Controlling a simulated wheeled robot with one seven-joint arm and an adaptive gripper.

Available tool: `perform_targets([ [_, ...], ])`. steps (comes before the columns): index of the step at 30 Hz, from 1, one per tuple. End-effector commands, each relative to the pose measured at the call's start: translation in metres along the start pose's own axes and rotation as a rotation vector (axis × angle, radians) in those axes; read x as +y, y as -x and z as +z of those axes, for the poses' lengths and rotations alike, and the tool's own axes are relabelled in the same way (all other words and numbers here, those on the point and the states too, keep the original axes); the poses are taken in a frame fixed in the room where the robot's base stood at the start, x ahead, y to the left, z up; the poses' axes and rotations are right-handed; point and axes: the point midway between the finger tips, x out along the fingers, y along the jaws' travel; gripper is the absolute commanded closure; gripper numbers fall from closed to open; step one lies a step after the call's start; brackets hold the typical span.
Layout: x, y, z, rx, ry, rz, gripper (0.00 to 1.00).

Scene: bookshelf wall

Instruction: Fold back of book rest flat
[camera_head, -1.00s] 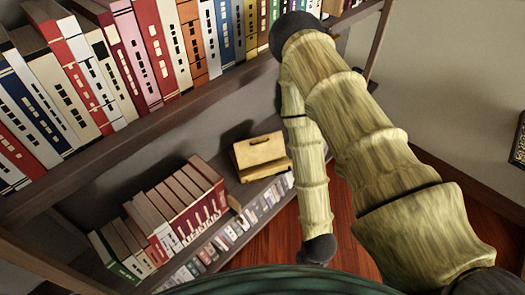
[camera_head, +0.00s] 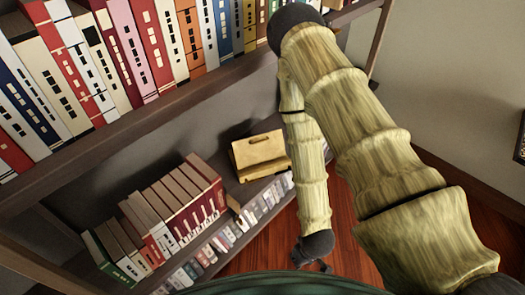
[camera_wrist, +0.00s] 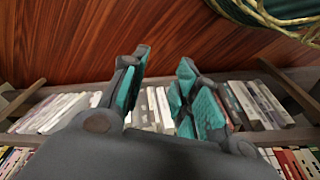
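The book rest (camera_head: 260,151) is a small yellow wooden stand on the lower shelf, just right of a row of books. Its back panel stands tilted up behind a front ledge. My gripper (camera_head: 322,266) hangs below and right of it in the head view, apart from it, over the red wood floor. In the wrist view my gripper (camera_wrist: 163,66) has its two teal-padded fingers spread with nothing between them. The book rest does not show in the wrist view.
Books (camera_head: 175,208) fill the lower shelf left of the book rest. An upper shelf board (camera_head: 140,118) with a long row of books runs above it. Low rows of cases (camera_wrist: 150,108) show beyond my fingers. The floor (camera_head: 345,240) at right is clear.

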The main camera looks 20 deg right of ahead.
Motion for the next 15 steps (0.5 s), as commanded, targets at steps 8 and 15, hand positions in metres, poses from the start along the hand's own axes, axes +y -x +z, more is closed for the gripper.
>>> perform_targets([
  [8, 0.014, -0.048, -0.073, 0.216, 0.208, 0.052, 0.70],
  [15, 0.024, -0.067, -0.134, 0.392, 0.385, 0.129, 0.70],
])
